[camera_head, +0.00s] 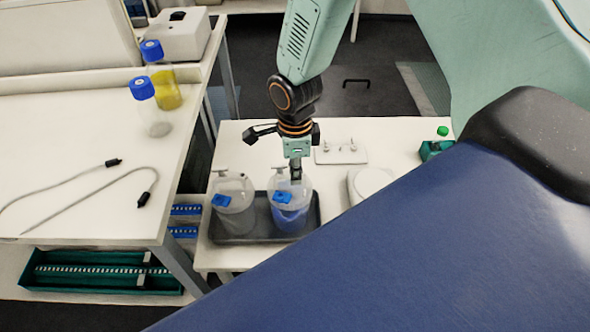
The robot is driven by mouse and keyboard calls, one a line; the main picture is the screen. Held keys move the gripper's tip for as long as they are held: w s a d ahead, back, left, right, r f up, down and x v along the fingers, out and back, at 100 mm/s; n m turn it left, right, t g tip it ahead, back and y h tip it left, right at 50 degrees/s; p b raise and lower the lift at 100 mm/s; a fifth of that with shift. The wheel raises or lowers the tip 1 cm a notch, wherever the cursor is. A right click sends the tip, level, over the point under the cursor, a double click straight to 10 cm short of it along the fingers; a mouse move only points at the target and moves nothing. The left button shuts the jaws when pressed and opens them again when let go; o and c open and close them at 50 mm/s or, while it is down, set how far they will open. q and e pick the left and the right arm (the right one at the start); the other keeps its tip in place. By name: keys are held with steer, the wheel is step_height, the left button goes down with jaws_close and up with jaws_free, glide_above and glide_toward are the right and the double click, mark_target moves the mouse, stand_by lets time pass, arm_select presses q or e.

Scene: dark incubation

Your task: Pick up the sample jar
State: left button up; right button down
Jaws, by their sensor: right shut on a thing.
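Two clear lidded jars with blue tags stand side by side on a dark tray (262,236) on the low white table. The left jar (235,212) looks mostly clear or greyish. The right jar (290,212) holds something blue. My right gripper (296,174) points down over the right jar and is shut on the top of it, at the lid. The jar still appears upright in the tray; I cannot tell whether its base touches the tray. The fingertips are small and partly lost against the lid. My left gripper is not in view.
A white bench (80,150) at left bears a blue-capped yellow bottle (165,88), a blue-capped clear bottle (152,110) and a cabled probe (100,200). On the low table are a small white plate (341,152), a round white thing (370,182) and a green rack (432,151).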

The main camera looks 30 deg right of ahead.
steer(key=shift+r, duration=0.15)
steer(key=shift+w+r+p, duration=0.15)
steer(key=shift+r+p, duration=0.7)
steer(key=shift+p, duration=0.1)
step_height(320, 180, up, 3)
steer(key=shift+f+p, duration=0.2)
steer(key=shift+p, duration=0.9)
steer(key=shift+r+p, duration=0.8)
